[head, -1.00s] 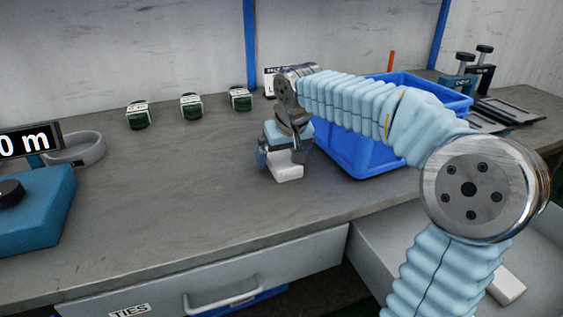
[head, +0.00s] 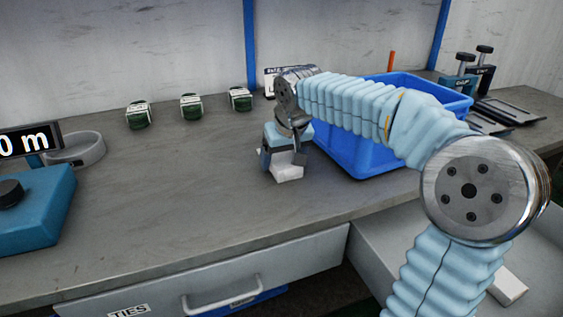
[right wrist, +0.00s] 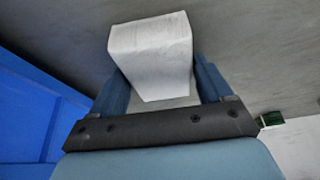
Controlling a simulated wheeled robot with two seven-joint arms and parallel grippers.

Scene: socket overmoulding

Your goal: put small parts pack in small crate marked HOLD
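The small parts pack (head: 287,172) is a white block on the grey bench, in front of the blue crate. My right gripper (head: 284,160) points down over it, with its fingers on either side. In the right wrist view the white pack (right wrist: 152,55) sits between the two blue fingers (right wrist: 165,85), which look to be against its sides. The blue open crate (head: 352,155) stands just right of the gripper, partly hidden by my right arm. No HOLD marking is readable on it. My left gripper is not in view.
Several green-and-white parts (head: 190,106) stand along the back of the bench. A blue device (head: 38,212) and a grey ring (head: 82,150) are at left. Dark clamps (head: 480,72) stand at back right.

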